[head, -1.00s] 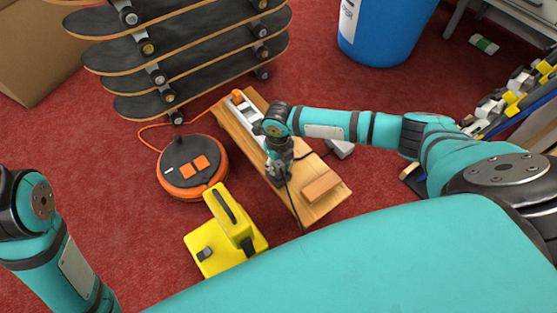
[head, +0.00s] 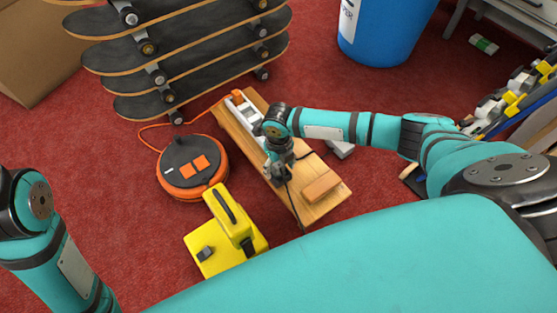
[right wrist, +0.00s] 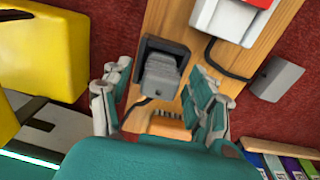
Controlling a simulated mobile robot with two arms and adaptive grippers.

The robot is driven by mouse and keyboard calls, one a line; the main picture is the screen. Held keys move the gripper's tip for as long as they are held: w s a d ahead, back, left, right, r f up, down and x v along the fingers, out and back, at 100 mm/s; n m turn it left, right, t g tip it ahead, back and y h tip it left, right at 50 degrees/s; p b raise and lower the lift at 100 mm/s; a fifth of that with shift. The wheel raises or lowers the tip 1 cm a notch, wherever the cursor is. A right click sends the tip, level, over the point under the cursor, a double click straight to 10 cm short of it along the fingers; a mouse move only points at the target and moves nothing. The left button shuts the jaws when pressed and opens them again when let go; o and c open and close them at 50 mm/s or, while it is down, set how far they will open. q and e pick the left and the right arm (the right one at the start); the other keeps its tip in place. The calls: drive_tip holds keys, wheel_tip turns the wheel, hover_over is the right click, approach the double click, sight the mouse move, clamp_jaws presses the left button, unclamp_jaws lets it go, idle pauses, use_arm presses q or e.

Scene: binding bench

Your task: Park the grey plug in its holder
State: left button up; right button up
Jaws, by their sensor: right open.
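The grey plug (right wrist: 161,78) shows in the right wrist view, in the dark holder (right wrist: 168,43) on a wooden board (right wrist: 248,57). It looks seated there, but I cannot tell how deep. My right gripper (right wrist: 158,84) is open, with one finger on each side of the plug and visible gaps between. In the head view my right gripper (head: 279,172) is over the front half of the board (head: 307,210) and hides most of the plug and holder. My left gripper is out of view; only part of my left arm shows.
A white power strip (head: 242,113) lies on the board behind my right gripper. A grey box (head: 341,149) is to the right. An orange cable reel (head: 190,190) and a yellow case (head: 212,255) stand to the left.

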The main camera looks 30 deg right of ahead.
sight(279, 164)
drive_tip(key=shift+r, duration=0.1)
wheel_tip(279, 164, up, 12)
idle(0.5)
